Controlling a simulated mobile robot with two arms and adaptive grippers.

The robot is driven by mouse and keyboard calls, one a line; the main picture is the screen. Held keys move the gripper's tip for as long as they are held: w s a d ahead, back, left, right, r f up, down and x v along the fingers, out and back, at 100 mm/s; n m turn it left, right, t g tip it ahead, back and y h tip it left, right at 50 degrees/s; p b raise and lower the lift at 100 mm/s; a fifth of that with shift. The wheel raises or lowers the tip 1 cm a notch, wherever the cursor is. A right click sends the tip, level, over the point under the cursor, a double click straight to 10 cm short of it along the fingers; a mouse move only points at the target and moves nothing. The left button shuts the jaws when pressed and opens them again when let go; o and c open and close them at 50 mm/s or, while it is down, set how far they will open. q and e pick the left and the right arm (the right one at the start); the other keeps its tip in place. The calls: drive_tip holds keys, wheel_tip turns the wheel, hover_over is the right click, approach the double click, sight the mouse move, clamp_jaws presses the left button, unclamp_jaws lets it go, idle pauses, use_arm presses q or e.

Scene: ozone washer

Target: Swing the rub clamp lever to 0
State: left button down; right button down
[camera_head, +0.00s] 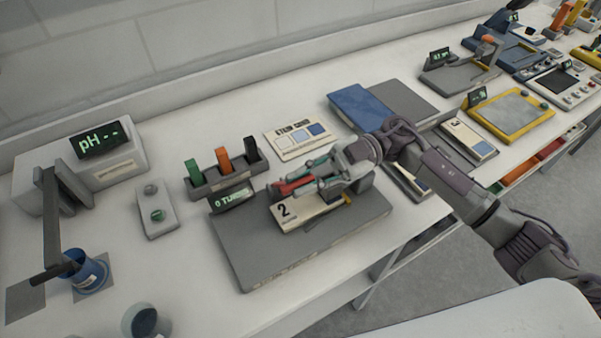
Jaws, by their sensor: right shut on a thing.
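The rub clamp station is a grey base plate (240,250) in the middle of the bench. It carries a pale block marked 2 (288,212) and a small display (232,201) reading 0 and a partly legible word. My right gripper (298,182) comes in from the right, low over the block. It is shut on a red part (290,187) that looks like the clamp lever; the fingers hide much of it. A small yellow piece (347,199) sticks out at the block's right end. My left gripper is not in view.
A rack with green, orange and dark handles (223,178) stands just behind the plate. A pH meter (98,150) and blue cup (88,271) are at left. A printed card (297,142) and blue folder (365,108) lie behind. A yellow-framed tray (510,114) is at right.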

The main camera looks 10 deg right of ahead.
drive_tip(key=shift+f, duration=0.15)
drive_tip(key=c, duration=1.1)
unclamp_jaws()
drive_tip(key=shift+c, duration=0.2)
drive_tip(key=shift+r, duration=0.25)
wheel_tip(320, 180, up, 10)
drive_tip(key=shift+f, duration=0.2)
